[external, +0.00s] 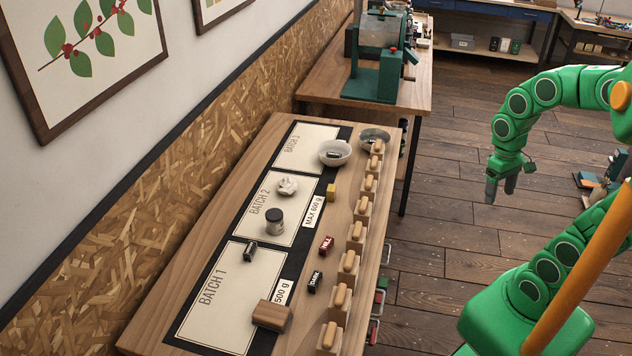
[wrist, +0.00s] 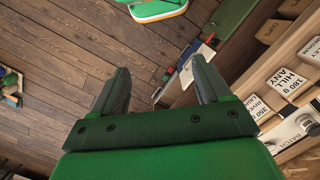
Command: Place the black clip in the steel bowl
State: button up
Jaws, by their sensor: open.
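A small black object with a pale face, which looks like the black clip (external: 250,251), lies on the BATCH 1 sheet on the wooden table. A grey metallic bowl, which looks like the steel bowl (external: 374,135), stands at the table's far right end. My gripper (external: 501,190) hangs over the floor to the right of the table, well apart from both. It is open and empty, pointing down. Neither the clip nor the bowl can be made out in the wrist view.
A white bowl (external: 334,161) with a small dark object inside stands beside the steel bowl.

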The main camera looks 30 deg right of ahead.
jog(key=s, duration=0.1)
jog(key=s+f, duration=0.1)
jog(key=s, duration=0.1)
jog(key=s+f, duration=0.1)
jog(key=s, duration=0.1)
jog(key=shift+s+d, duration=0.25)
